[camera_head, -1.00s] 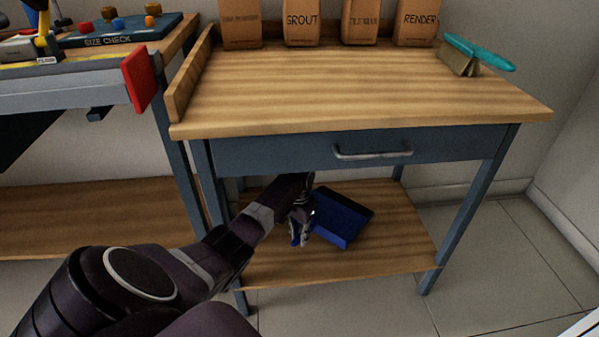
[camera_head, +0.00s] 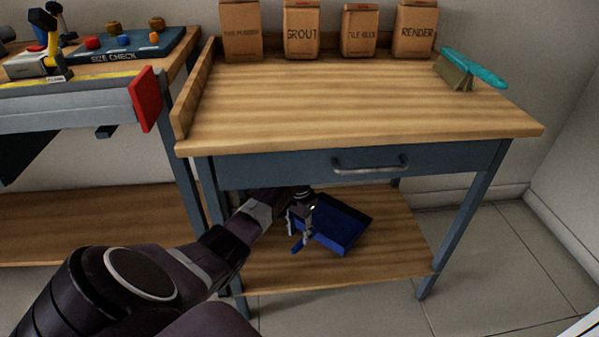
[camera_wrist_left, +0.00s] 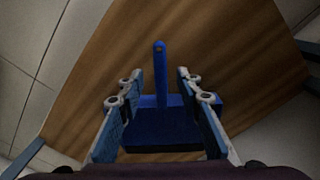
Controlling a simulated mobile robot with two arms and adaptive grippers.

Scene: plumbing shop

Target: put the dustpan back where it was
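The blue dustpan (camera_head: 343,226) lies on the wooden lower shelf (camera_head: 390,255) of the workbench, under the drawer. My left gripper (camera_head: 299,232) is low over that shelf, at the left end of the dustpan. In the left wrist view my left gripper (camera_wrist_left: 160,118) is open, with one finger on each side of the dustpan (camera_wrist_left: 160,132). The dustpan's handle (camera_wrist_left: 160,75) points away from my wrist, between and beyond the fingers. I cannot tell whether a finger touches the pan. My right gripper is not in view.
The benchtop (camera_head: 350,100) and closed drawer (camera_head: 370,163) are above my left arm. Bench legs (camera_head: 466,220) stand at the shelf's corners. Paper bags (camera_head: 301,32) and a teal-handled brush (camera_head: 470,70) are on top. The shelf's right part is clear.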

